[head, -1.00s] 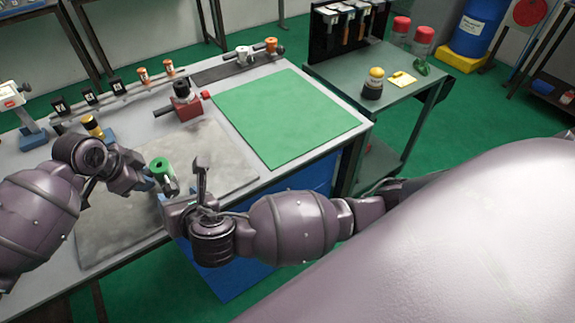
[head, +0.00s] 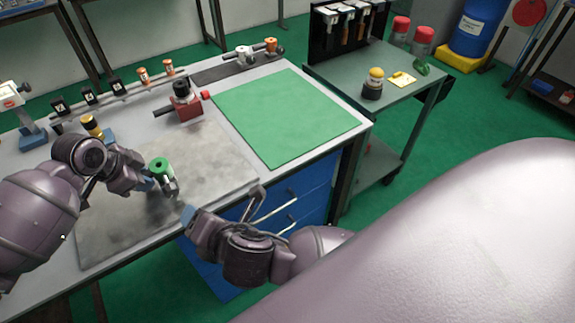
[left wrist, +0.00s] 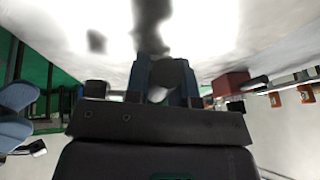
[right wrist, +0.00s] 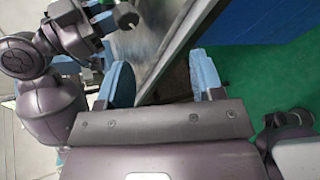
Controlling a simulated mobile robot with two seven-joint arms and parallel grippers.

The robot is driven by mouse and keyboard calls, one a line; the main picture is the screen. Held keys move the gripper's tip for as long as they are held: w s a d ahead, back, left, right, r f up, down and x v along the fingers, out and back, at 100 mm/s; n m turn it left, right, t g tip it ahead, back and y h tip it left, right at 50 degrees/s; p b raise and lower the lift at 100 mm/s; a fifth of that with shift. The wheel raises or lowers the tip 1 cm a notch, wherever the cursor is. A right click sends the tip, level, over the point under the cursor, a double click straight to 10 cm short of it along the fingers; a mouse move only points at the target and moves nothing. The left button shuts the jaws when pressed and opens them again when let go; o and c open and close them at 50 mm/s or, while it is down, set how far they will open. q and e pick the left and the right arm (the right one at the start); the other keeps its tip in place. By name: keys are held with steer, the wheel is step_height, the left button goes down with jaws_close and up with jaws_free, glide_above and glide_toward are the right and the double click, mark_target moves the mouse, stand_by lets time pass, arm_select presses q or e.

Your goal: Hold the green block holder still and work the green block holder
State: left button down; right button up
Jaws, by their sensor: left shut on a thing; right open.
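The green block holder (head: 162,167) has a green ring-shaped top and a grey body. In the head view it is over the grey plate at the front of the bench; whether it touches the plate is unclear. My left gripper (head: 152,183) is shut on it from the left. In the left wrist view its blue fingers (left wrist: 167,82) close on a dark round part. My right gripper (head: 188,214) is open and empty, apart from the holder, at the bench's front edge. In the right wrist view the bench edge shows between its spread fingers (right wrist: 162,85).
The grey plate (head: 215,160) lies under the holder. A red-based device (head: 186,104) stands behind it, and a green mat (head: 290,115) lies clear to the right. Several small fittings line the bench's back. A side cart (head: 395,95) stands at right.

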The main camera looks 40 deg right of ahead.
steer(key=s+d+f+m+h, duration=0.1)
steer(key=s+d+f+m, duration=0.2)
steer(key=d+f+m, duration=0.4)
steer(key=s+d+f+m+g+h, duration=0.1)
steer(key=s+d+f+m, duration=0.3)
steer(key=m, duration=1)
steer(key=shift+d+f, duration=1.45)
steer(key=shift+d, duration=1)
arm_select(q)
steer(key=c, duration=0.9)
jaws_free()
